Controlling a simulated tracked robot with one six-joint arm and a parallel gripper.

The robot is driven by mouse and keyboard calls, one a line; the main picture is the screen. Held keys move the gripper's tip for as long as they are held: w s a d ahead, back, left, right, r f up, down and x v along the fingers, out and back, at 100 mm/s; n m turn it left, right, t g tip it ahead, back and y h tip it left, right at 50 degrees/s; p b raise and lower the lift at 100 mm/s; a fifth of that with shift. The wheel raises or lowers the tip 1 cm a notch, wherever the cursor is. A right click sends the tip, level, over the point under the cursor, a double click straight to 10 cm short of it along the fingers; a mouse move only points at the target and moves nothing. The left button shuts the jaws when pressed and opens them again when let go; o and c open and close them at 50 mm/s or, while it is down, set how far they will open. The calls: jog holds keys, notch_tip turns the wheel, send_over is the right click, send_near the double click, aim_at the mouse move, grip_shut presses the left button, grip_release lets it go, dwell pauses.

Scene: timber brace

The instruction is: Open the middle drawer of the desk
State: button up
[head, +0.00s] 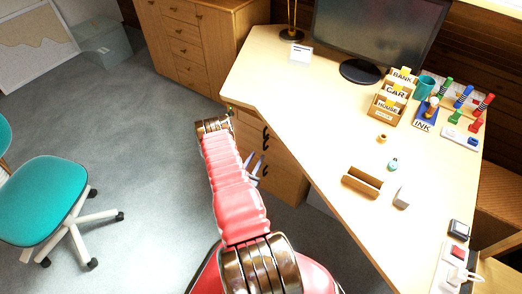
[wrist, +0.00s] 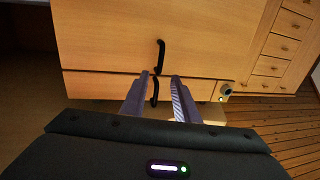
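The wooden drawer unit (head: 284,180) of the desk (head: 300,110) stands under the desktop, with dark handles (head: 265,133) on its front. In the wrist view a large drawer front (wrist: 110,40) has a black handle (wrist: 160,52) just beyond the fingertips. A narrower drawer front (wrist: 95,84) has another black handle (wrist: 155,92), seen between my fingers and nearer the left one. My gripper (wrist: 160,76) is open and empty, facing the fronts; it also shows in the head view (head: 257,163). Contact with a handle cannot be told. The drawers look shut. My arm hides part of the unit.
A teal chair (head: 42,200) stands on the grey floor at left. The desktop holds a monitor (head: 375,35), letter boxes (head: 390,103) and stamps. Floor between chair and desk is clear.

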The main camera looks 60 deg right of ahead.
aim_at(264, 145)
jog(key=d, duration=0.6)
jog(key=shift+w+d, duration=0.15)
jog(key=shift+d, duration=0.15)
grip_shut()
